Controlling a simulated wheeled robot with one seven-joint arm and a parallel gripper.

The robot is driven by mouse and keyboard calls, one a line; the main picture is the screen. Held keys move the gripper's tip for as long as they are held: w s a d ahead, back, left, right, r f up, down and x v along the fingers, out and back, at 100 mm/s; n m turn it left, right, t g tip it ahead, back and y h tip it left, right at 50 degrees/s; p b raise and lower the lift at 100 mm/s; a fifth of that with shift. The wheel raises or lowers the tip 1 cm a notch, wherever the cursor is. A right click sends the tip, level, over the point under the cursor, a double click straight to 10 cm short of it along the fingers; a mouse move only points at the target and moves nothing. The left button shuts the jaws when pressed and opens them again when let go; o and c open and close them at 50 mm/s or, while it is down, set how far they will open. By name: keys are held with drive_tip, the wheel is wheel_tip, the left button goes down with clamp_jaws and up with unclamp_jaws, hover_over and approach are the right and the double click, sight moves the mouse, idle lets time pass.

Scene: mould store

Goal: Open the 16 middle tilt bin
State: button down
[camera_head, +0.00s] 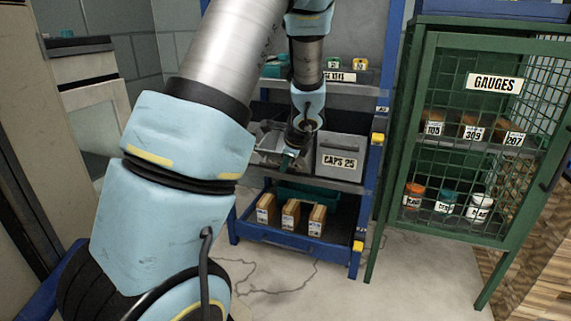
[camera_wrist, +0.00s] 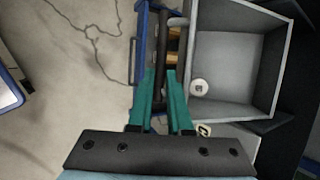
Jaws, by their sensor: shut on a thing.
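A grey tilt bin (camera_head: 268,141) stands on the middle shelf, left of the closed bin labelled CAPS 25 (camera_head: 340,158). My arm partly covers it, and I cannot read a number on it. In the wrist view the inside of the grey bin (camera_wrist: 270,60) is open to view, with a small white round thing (camera_wrist: 199,87) in it. My gripper (camera_head: 290,160) is at the bin's front. In the wrist view its teal fingers (camera_wrist: 161,85) are shut on the dark handle bar (camera_wrist: 163,48) along the bin's front.
Below, a blue shelf tray (camera_head: 290,238) holds several small boxes. At the right stands a green mesh cabinet (camera_head: 425,160) labelled GAUGES, holding jars and boxes.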

drive_tip(key=c, duration=0.8)
unclamp_jaws()
drive_tip(key=shift+c, duration=0.2)
drive_tip(key=shift+s+r, duration=0.1)
drive_tip(key=shift+r, duration=0.05)
drive_tip(key=p+v, duration=0.3)
drive_tip(key=v, duration=0.7)
drive_tip(key=shift+r+p, duration=0.25)
drive_tip(key=shift+p, duration=0.15)
drive_tip(key=shift+s, duration=0.15)
